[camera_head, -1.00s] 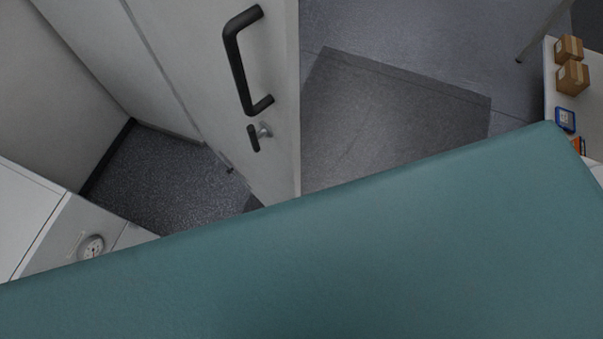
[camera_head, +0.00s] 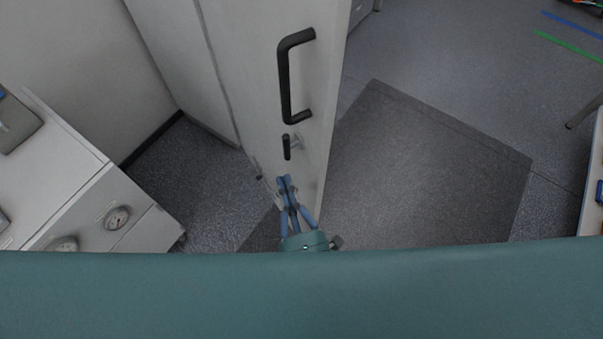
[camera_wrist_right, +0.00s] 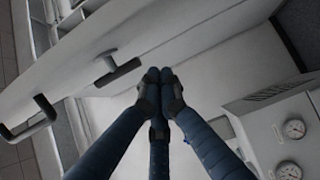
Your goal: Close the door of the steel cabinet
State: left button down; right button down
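The light grey cabinet door (camera_head: 250,60) stands upright in the head view, with a black bar handle (camera_head: 288,80) and a small black latch lever (camera_head: 287,148) below it. The handle also shows at the left of the wrist view (camera_wrist_right: 30,122), with the lever (camera_wrist_right: 118,72) nearer the middle. My right gripper (camera_head: 285,180) is just below the lever in the head view, in front of the door's handle side. Its blue fingers meet at the tips in the wrist view (camera_wrist_right: 158,75), with nothing between them. Whether they touch the door is unclear. My left gripper is not in view.
A white unit with round gauges (camera_head: 117,218) stands left of the door, and also right in the wrist view (camera_wrist_right: 290,130). A dark floor mat (camera_head: 430,165) lies right of the door. A table edge (camera_head: 592,180) shows at far right.

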jog(key=shift+w+d+p, duration=0.35)
jog(key=shift+w+d, duration=0.2)
jog(key=shift+d, duration=0.35)
jog(key=shift+w+d+p, duration=0.3)
jog(key=shift+w+d, duration=0.2)
jog(key=shift+d, duration=0.4)
